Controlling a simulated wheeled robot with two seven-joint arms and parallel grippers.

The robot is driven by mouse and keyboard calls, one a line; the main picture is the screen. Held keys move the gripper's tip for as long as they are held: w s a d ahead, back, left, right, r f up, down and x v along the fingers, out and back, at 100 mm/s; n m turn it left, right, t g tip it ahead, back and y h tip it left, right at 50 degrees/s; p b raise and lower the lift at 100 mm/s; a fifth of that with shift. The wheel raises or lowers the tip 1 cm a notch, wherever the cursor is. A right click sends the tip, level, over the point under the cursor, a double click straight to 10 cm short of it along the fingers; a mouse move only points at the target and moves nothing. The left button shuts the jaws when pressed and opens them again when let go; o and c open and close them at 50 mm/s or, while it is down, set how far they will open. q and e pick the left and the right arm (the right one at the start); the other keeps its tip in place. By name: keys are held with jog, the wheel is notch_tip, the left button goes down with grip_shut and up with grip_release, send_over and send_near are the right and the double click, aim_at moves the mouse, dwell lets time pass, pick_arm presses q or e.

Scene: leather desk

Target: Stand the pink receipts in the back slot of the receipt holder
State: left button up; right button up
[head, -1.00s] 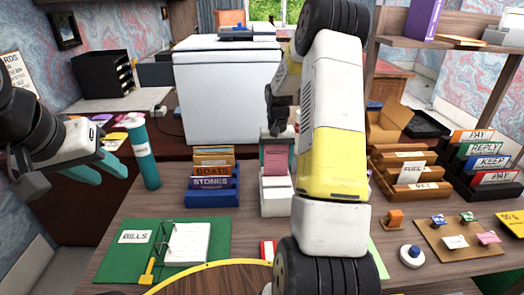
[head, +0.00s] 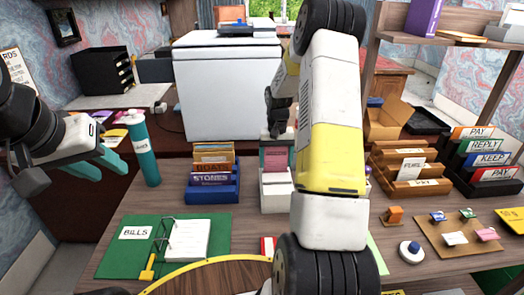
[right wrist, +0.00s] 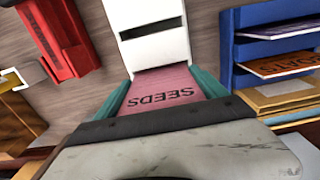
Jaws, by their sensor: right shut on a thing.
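The pink receipts (head: 274,160), marked SEEDS in the right wrist view (right wrist: 165,90), are between the teal fingers of my right gripper (head: 276,151), which is shut on them. They stand over the rear part of the white receipt holder (head: 276,190). In the right wrist view the holder (right wrist: 125,18) shows an empty dark front slot. The receipts' lower edge meets the holder there; I cannot tell how deep it sits in the back slot. My left gripper (head: 100,163) is open and empty at the far left.
A blue holder (head: 212,192) with several labelled cards stands close to the left of the white holder. A teal cylinder (head: 144,155) stands further left. Wooden (head: 410,175) and black holders are on the right. A green mat (head: 120,255) lies in front.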

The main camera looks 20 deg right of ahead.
aim_at(276, 148)
jog(key=shift+f, duration=0.45)
jog(key=o, duration=1.3)
jog(key=shift+r, duration=0.15)
jog(key=shift+r, duration=2.85)
